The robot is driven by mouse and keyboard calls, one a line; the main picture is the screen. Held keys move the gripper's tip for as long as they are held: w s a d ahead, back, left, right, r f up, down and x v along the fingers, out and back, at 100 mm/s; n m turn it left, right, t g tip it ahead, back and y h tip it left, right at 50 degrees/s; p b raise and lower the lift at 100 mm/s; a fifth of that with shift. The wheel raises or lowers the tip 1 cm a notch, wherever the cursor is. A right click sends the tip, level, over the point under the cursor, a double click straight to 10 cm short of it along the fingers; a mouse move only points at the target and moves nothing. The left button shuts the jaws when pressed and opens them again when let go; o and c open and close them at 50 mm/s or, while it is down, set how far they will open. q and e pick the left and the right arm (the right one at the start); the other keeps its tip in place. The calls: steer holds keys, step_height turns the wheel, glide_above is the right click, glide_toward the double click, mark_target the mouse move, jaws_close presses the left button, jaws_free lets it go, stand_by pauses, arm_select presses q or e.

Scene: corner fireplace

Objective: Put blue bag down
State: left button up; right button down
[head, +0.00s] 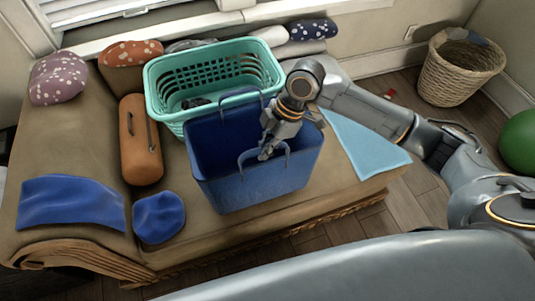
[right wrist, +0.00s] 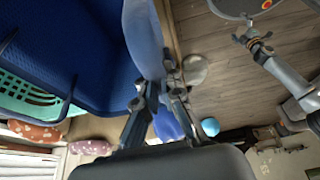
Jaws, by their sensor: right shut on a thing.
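The blue bag (head: 255,187) is upright and open-topped over the middle of the brown sofa seat (head: 330,180). I cannot tell whether its base touches the seat. My right gripper (head: 268,150) reaches in from the right over the bag and is shut on the near handle and rim. In the right wrist view the fingers (right wrist: 165,90) close on the bag's wall, with its blue inside (right wrist: 75,50) to the left. My left gripper (right wrist: 253,38) shows small at the upper right of the right wrist view, apart from the bag.
A teal basket (head: 165,75) stands right behind the bag. An orange bolster (head: 140,140), a blue cushion (head: 158,217) and a blue cloth (head: 70,203) lie left. A light blue cloth (head: 365,145) lies right. A wicker basket (head: 455,75) and green ball (head: 520,140) are on the floor.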

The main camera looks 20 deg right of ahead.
mark_target(267, 163)
steer(key=shift+w+d+f, duration=0.1)
steer(key=shift+d+f, duration=0.15)
step_height(267, 163, down, 3)
steer(key=shift+d+f, duration=0.1)
steer(key=shift+f, duration=0.1)
steer(key=c, duration=1.5)
jaws_free()
steer(key=v, duration=1.2)
steer(key=shift+r, duration=0.1)
